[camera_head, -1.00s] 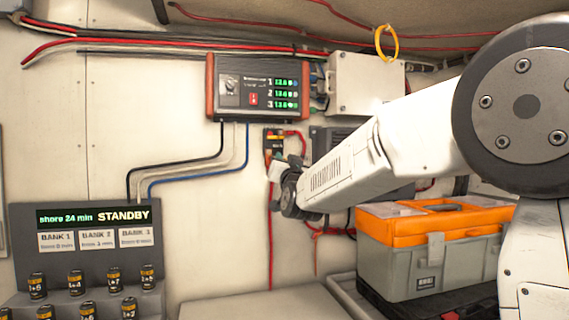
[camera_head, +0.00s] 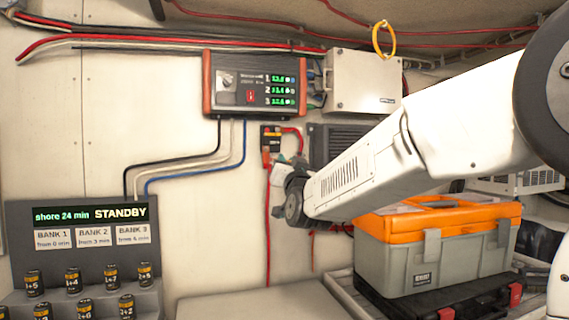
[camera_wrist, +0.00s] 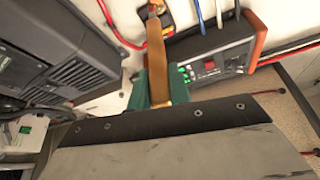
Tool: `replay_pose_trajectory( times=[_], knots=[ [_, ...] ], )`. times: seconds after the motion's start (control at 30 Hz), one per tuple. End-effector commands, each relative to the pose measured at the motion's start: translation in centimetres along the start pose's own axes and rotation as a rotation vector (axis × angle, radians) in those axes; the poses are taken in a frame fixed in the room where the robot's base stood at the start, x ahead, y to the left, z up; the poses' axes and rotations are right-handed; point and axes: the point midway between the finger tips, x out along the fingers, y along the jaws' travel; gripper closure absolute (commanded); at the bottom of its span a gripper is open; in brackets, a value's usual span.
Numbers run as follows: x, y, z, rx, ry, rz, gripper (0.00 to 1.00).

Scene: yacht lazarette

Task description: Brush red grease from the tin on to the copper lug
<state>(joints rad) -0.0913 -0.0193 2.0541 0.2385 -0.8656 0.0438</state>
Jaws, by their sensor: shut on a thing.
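My gripper (camera_wrist: 162,85) has teal fingers in the wrist view, shut on a tan wooden handle (camera_wrist: 156,58), which looks like the brush. The handle points away from my wrist, up the picture. Its far end is at the top edge, beside a yellow and black block (camera_wrist: 168,14) on the wall; I cannot tell whether they touch. In the head view my gripper (camera_head: 281,172) is just below and right of that block (camera_head: 272,140), mostly hidden by my wrist.
A charger panel (camera_head: 254,83) with green readouts hangs above, beside a white box (camera_head: 363,81). Red cables run down the wall. A grey unit (camera_head: 334,140) is behind my arm. An orange and grey toolbox (camera_head: 434,262) stands below it. A battery rack (camera_head: 80,210) reads STANDBY.

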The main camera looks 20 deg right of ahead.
Motion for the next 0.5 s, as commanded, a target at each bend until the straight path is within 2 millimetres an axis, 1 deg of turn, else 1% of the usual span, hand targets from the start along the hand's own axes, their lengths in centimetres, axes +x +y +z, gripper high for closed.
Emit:
replay_pose_trajectory(
  times=[0.03, 0.13, 0.5],
  knots=[
    [-0.4, -0.01, -0.16, 0.0, 0.0, 0.0, 1.0],
    [-0.78, -0.01, -0.3, 0.0, 0.0, 0.0, 1.0],
    [-1.0, -0.01, -0.41, 0.0, 0.0, 0.0, 1.0]
  ],
)
